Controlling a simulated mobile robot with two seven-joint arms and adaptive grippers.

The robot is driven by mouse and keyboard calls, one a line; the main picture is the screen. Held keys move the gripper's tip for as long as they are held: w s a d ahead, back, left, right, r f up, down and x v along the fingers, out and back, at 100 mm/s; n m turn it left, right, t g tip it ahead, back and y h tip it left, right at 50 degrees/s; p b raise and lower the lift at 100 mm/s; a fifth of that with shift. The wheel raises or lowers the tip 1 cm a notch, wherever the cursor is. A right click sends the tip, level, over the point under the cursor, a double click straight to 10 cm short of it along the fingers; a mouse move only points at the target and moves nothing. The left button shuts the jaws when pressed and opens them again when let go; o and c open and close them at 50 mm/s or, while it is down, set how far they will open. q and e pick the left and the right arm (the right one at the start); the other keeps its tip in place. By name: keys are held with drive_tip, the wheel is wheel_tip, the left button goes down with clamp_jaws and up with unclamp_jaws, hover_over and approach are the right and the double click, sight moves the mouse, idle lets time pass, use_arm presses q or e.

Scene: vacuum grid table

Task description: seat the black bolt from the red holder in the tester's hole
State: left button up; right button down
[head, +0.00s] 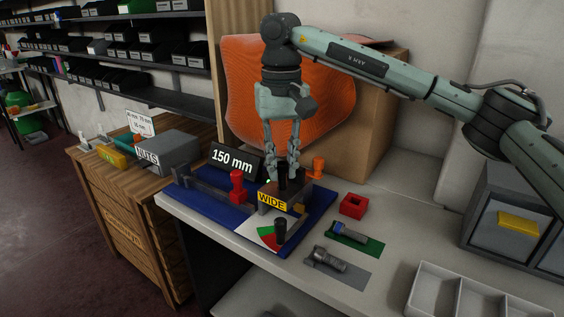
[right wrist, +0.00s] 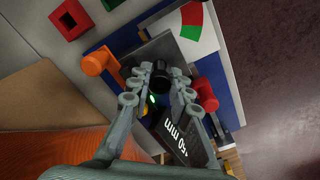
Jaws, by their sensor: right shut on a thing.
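My right gripper (head: 284,165) points straight down over the tester (head: 300,193), a dark block labelled WIDE. It is shut on the black bolt (head: 283,179), which stands upright between the fingertips at the block's top. In the right wrist view the bolt (right wrist: 178,80) is a dark round shape between the fingers (right wrist: 160,84). The fingers hide the hole, so I cannot tell how deep the bolt sits. The red holder (head: 353,206) stands on the table right of the tester, its square opening dark and empty; it also shows in the right wrist view (right wrist: 72,20). My left gripper is out of view.
The tester stands on a blue base (head: 215,205) with a red knob (head: 237,187), an orange knob (head: 318,168) and a red-green dial (head: 262,234). A 150 mm sign (head: 232,161) stands behind.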

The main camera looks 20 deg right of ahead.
sight(282, 164)
drive_tip(key=shift+f+b, duration=0.8)
drive_tip(key=shift+f, duration=0.6)
drive_tip(key=c, duration=1.3)
unclamp_jaws()
wheel_tip(282, 164, up, 12)
drive_tip(key=shift+r, duration=0.1)
